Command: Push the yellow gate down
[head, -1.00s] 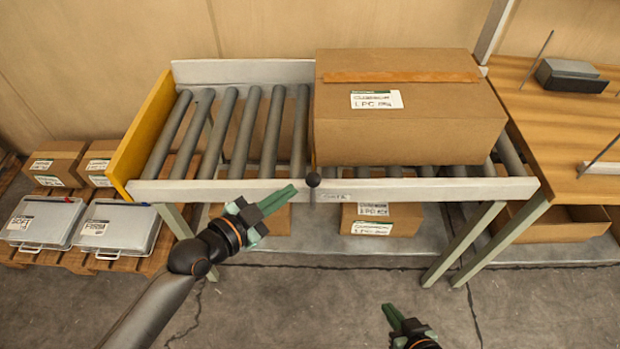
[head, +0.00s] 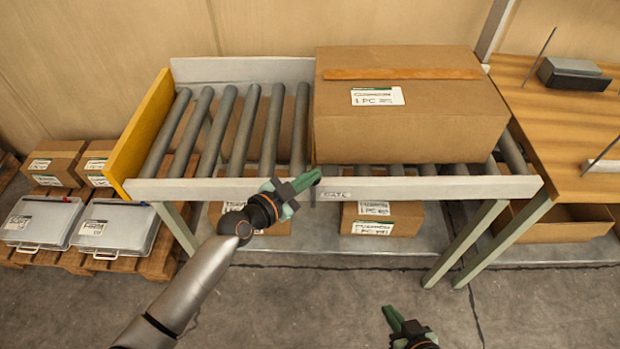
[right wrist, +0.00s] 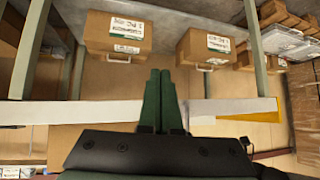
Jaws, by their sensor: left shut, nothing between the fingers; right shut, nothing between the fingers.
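The yellow gate (head: 143,127) stands upright across the left end of the roller conveyor (head: 235,190) in the head view. A yellow patch (right wrist: 250,112), likely part of it, shows in the right wrist view. My left gripper (head: 312,178) is shut and empty at the middle of the conveyor's front rail, well right of the gate. It covers the spot where a black-knobbed lever showed earlier, so I cannot see the lever or tell whether they touch. My right gripper (head: 389,314) is low in front of the conveyor, shut and empty; its fingers (right wrist: 160,85) show in the right wrist view.
A large cardboard box (head: 410,115) rests on the right part of the rollers. The rollers between it and the gate are empty. Smaller boxes (head: 380,218) lie below. Silver cases (head: 115,228) sit on a pallet at left. A wooden table (head: 560,130) adjoins at right.

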